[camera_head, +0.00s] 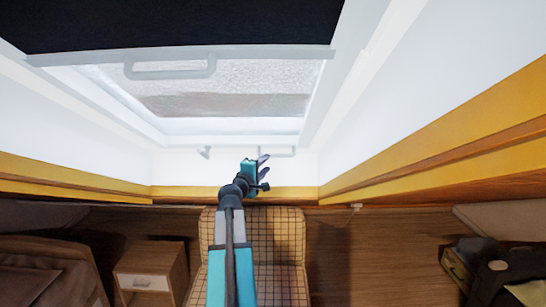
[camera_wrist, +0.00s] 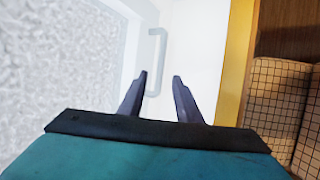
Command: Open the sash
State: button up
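The sash (camera_head: 232,126) is a white-framed roof window with a textured, blurry pane; its pane fills the left of the wrist view (camera_wrist: 60,70). A pale handle (camera_head: 278,152) sits below the pane on the white surface, and it shows as an upright bar in the wrist view (camera_wrist: 157,45). My gripper (camera_head: 266,166) is just below this handle. The handle lies beyond the fingertips, roughly in line with the gap. I cannot tell whether the sash is fully shut.
A dark blind (camera_head: 180,22) with a grey pull bar (camera_head: 170,73) covers the window's top. A checked chair (camera_head: 280,235) stands below my arm. A wooden cabinet (camera_head: 150,270) is at left, and a dark bag (camera_head: 500,265) lies at right. Yellow trim (camera_head: 440,150) edges the recess.

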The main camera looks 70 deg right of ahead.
aim_at(274, 156)
jog(key=shift+s+d+r+p, duration=0.15)
jog(key=shift+d+p, duration=0.55)
jog(key=shift+d, duration=1.35)
jog(key=shift+s+d+f+p, duration=0.15)
jog(key=shift+d+p, duration=0.5)
jog(key=shift+d, duration=1.35)
jog(key=shift+r, duration=0.1)
grip_shut()
